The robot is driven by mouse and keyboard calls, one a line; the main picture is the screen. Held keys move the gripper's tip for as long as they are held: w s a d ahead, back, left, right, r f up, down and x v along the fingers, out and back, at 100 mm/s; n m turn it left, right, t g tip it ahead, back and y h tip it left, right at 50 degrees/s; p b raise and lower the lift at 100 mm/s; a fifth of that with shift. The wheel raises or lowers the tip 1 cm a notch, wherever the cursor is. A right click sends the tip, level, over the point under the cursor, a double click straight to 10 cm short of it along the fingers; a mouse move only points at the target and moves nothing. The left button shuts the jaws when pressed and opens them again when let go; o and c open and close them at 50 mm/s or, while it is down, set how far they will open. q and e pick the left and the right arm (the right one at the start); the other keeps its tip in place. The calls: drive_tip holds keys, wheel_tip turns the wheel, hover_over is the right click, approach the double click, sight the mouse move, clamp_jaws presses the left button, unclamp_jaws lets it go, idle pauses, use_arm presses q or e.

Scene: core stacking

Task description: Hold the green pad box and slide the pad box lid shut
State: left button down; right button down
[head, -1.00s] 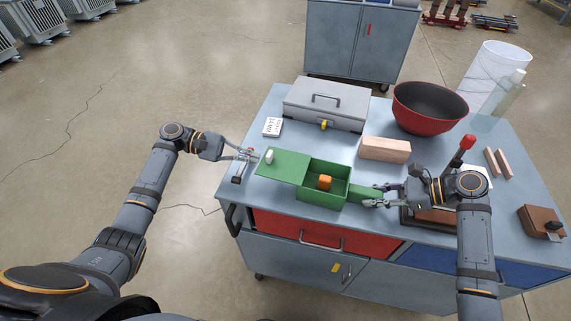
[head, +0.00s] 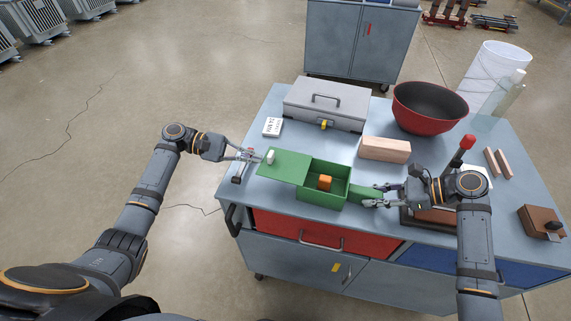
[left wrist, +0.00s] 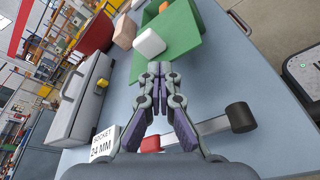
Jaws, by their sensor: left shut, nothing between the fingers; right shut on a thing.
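The green pad box (head: 325,199) sits open near the table's front edge, with an orange block (head: 324,182) inside. Its flat green lid (head: 284,168) covers the left part and sticks out past the box's left end. A white knob (head: 271,157) stands on the lid's left end; it also shows in the left wrist view (left wrist: 149,41). My left gripper (head: 257,157) is shut and empty, its fingertips close to the knob and lid edge; I cannot tell if they touch. My right gripper (head: 374,195) is shut on the box's green tab (head: 360,192) at the right end.
A grey toolbox (head: 326,104), a socket label card (head: 272,127), a wooden block (head: 385,149) and a red bowl (head: 430,107) stand behind the box. A hammer-like tool (left wrist: 240,117) lies under my left gripper. More wood pieces lie at the right.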

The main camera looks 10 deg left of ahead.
sight(268, 162)
use_arm(q)
drive_tip(key=shift+s+d, duration=0.2)
drive_tip(key=shift+d, duration=2.6)
drive_tip(key=shift+s+d, duration=0.2)
drive_tip(key=shift+d, duration=2.6)
drive_tip(key=shift+w+a, duration=0.2)
drive_tip(key=shift+a, duration=2.35)
use_arm(e)
drive_tip(key=c, duration=1)
unclamp_jaws()
drive_tip(key=shift+d, duration=0.1)
drive_tip(key=v, duration=1.1)
drive_tip(key=shift+d+r, duration=0.3)
use_arm(q)
drive_tip(key=shift+s, duration=0.1)
use_arm(e)
drive_tip(key=shift+s, duration=0.15)
